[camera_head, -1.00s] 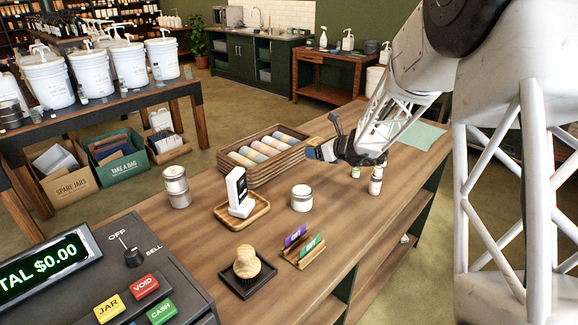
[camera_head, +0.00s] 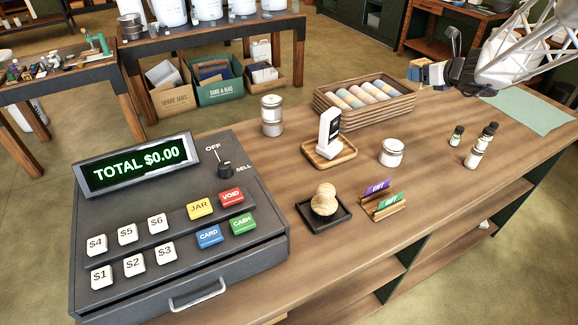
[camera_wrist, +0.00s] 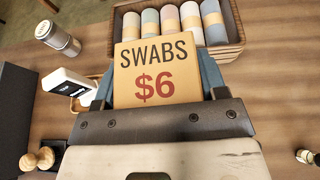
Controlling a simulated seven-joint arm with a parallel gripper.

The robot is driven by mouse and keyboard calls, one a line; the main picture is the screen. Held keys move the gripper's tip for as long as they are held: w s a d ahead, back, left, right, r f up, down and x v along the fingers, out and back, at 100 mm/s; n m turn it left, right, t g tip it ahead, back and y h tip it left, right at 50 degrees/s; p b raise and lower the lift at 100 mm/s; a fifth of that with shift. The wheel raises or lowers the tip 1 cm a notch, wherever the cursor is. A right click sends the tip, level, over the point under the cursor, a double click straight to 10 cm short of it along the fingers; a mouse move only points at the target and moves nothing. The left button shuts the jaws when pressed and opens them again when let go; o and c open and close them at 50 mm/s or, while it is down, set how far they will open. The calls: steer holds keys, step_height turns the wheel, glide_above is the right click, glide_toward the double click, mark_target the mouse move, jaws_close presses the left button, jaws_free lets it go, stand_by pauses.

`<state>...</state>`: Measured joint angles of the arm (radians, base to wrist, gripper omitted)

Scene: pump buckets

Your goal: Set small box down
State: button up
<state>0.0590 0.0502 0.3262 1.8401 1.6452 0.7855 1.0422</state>
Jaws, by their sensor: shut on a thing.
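The small box (camera_wrist: 155,62) is tan, marked "SWABS $6", and fills the middle of the wrist view. My gripper (camera_wrist: 157,80) is shut on it, with a blue-grey finger on each side. In the head view my gripper (camera_head: 432,74) is at the right end of the wooden crate, over the back of the counter. Little of the box shows there, and I cannot tell whether it touches the counter (camera_head: 440,190).
The wooden crate (camera_head: 345,122) holds several rolls. A green mat (camera_head: 530,108) lies at right. The cash register (camera_head: 185,245) fills the front left.

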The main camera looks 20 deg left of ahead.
steer(key=s+a+n+g+y, duration=0.1)
steer(key=s+a+n+g, duration=0.1)
steer(key=s+a, duration=1.2)
steer(key=s+a+n+g+y, duration=0.2)
steer(key=s+a, duration=0.8)
steer(key=a, duration=0.9)
step_height(320, 180, down, 11)
steer(key=shift+w+d, duration=0.25)
steer(key=shift+d, duration=0.1)
steer(key=shift+f, duration=3.1)
steer(key=shift+f, duration=0.1)
steer(key=shift+f, duration=1.8)
steer(key=shift+f, duration=0.1)
